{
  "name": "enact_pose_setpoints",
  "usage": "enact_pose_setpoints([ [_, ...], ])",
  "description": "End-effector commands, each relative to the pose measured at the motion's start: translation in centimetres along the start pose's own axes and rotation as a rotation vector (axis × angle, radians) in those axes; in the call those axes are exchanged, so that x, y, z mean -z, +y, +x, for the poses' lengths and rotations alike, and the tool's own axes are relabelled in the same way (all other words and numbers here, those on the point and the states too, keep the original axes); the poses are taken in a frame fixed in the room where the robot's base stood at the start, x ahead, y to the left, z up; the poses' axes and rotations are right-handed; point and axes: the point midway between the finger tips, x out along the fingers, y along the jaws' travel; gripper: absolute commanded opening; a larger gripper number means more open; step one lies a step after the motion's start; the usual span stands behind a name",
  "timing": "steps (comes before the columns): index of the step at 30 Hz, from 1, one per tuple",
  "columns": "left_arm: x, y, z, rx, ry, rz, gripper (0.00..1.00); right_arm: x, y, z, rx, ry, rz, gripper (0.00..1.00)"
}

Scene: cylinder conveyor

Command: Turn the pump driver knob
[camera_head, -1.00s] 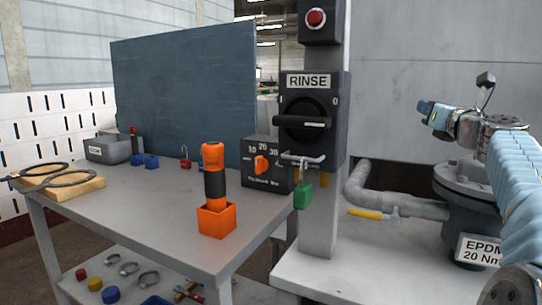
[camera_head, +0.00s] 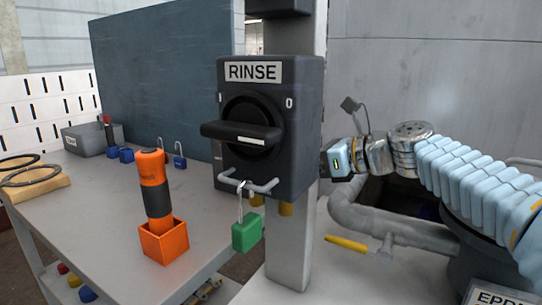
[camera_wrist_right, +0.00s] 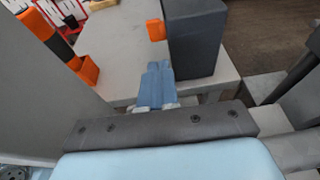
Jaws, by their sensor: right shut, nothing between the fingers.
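The small dark box (camera_wrist_right: 195,40) with an orange knob (camera_wrist_right: 155,30) stands on the table in the right wrist view. In the head view it is almost wholly hidden behind the RINSE switch box (camera_head: 300,165). My right gripper (camera_wrist_right: 158,80) is shut and empty, its blue fingers pointing toward the dark box, apart from the knob. In the head view the right gripper (camera_head: 338,160) is just right of the switch box, its tips partly hidden. The black RINSE handle (camera_head: 242,133) lies nearly horizontal. My left gripper is not in view.
A grey post (camera_head: 292,235) carries the switch box, with a green padlock (camera_head: 247,233) hanging below it. An orange-black tool (camera_head: 154,188) stands in an orange holder (camera_head: 164,241) on the table. Grey pipework (camera_head: 375,222) with a yellow-handled valve (camera_head: 346,243) is at right.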

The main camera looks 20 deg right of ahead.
Motion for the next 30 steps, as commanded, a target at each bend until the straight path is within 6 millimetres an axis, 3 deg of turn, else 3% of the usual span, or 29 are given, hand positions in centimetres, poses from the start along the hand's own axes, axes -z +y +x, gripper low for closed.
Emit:
enact_pose_setpoints([
  [3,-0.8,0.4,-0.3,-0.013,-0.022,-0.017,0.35,0.2,1.1,1.2,-0.034,0.014,-0.014,0.00],
  [7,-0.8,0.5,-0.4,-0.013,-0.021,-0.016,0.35,0.2,1.2,3.1,-0.034,0.014,-0.013,0.00],
  [21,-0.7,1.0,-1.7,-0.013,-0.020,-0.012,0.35,-0.5,1.3,12.2,-0.030,0.012,-0.012,0.00],
  [30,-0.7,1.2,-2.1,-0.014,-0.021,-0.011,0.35,-0.9,1.3,14.2,-0.027,0.010,-0.013,0.00],
])
